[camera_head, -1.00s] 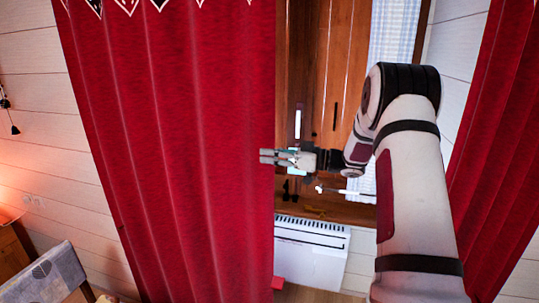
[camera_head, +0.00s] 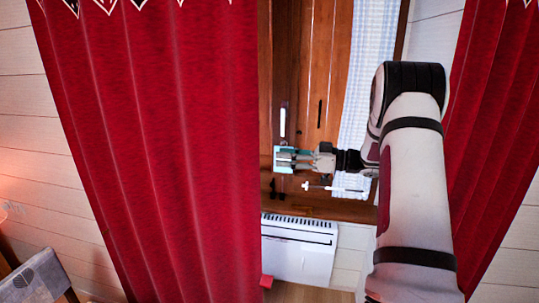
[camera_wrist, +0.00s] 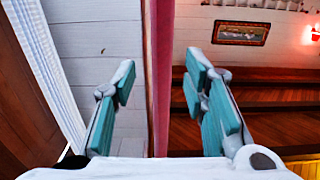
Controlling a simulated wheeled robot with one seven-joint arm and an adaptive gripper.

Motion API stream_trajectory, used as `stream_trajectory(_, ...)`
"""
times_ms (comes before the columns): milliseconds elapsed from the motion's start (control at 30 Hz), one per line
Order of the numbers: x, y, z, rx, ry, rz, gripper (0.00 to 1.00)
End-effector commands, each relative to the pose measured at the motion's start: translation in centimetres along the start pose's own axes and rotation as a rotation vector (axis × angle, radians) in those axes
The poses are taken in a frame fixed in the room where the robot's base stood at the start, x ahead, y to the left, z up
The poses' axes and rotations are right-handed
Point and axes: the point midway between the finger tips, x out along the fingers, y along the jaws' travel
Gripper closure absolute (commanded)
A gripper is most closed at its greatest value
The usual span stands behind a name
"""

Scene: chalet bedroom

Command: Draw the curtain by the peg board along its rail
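A long red curtain (camera_head: 160,150) hangs at the left in the head view, its right edge facing my gripper. A second red curtain (camera_head: 500,130) hangs at the far right. My gripper (camera_head: 280,158) is open, its teal-padded fingers pointing left toward the left curtain's edge, with a small gap in the picture. In the wrist view, the curtain's edge (camera_wrist: 160,75) shows as a narrow red strip in line with the gap between the open fingers (camera_wrist: 160,85); neither finger visibly touches it. The peg board cannot be clearly made out, and the rail is out of view.
Behind my arm is a wooden-framed window area with a pale checked cloth (camera_head: 368,75). A white heater (camera_head: 300,258) stands below it. A chair with a grey cover (camera_head: 35,280) is at the lower left. The wrist view shows a framed picture (camera_wrist: 241,33) and dark wooden steps or shelves (camera_wrist: 270,98).

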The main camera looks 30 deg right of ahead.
Motion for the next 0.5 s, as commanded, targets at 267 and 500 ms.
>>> stream_trajectory(267, -2.9, 0.0, 0.0, 0.0, 0.0, 0.0, 0.6)
stream_trajectory(500, -3.1, 0.0, 0.0, 0.0, 0.0, 0.0, 0.6)
